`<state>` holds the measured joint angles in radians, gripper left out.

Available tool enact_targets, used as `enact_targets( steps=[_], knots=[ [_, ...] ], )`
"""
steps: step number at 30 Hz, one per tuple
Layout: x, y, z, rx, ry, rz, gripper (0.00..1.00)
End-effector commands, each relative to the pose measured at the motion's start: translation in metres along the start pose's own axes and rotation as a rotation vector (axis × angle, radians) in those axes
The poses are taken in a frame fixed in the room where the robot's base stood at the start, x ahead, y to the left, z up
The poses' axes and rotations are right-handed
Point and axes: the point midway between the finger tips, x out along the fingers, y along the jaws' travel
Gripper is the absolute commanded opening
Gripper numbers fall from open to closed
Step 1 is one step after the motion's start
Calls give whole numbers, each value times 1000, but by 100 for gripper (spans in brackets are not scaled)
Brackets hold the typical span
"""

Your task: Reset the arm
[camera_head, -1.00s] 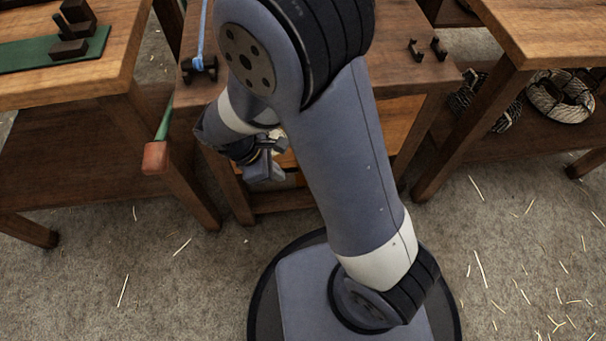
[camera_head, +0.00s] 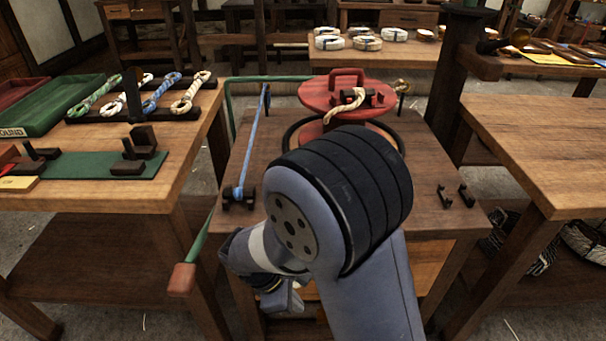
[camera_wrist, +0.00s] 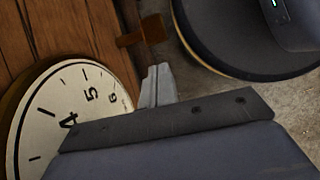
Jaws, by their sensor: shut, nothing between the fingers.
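My arm is folded in front of the middle bench (camera_head: 290,150) in the head view. My gripper (camera_head: 297,308) hangs low at the bench's front, partly hidden behind my own arm. In the wrist view my gripper (camera_wrist: 158,72) shows its fingers together with nothing between them. A round clock-like dial (camera_wrist: 60,118) with black numerals lies beside the fingers there, on or against brown wood. I cannot tell whether the gripper touches it.
A red round plate with a handle (camera_head: 347,92) and a blue cord (camera_head: 254,135) are on the middle bench. A green lever with a red end (camera_head: 182,280) juts out at its left front. Side benches hold rope coils (camera_head: 190,92) at left and a bare top (camera_head: 540,150) at right.

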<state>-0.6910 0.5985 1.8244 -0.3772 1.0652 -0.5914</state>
Motion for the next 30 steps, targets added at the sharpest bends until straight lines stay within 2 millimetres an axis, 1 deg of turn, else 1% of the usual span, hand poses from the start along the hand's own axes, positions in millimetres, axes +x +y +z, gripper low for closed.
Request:
enact_targets(
  steps=[1,2,3,4,6,7,8,12,18,23,30],
  knots=[
    [16,0,-2,1,-2,-3,0],
    [22,0,-2,1,-2,-4,0],
    [21,0,4,3,1,-2,0],
    [16,0,14,5,1,-1,0],
    [15,0,29,5,1,-1,0],
    [16,0,35,5,2,-1,0],
    [12,0,36,2,2,0,0],
    [-3,0,34,-1,2,2,0],
    [-15,0,33,-1,0,0,0],
    [-19,0,32,0,0,0,0],
    [-18,0,31,1,1,0,0]
  ],
)
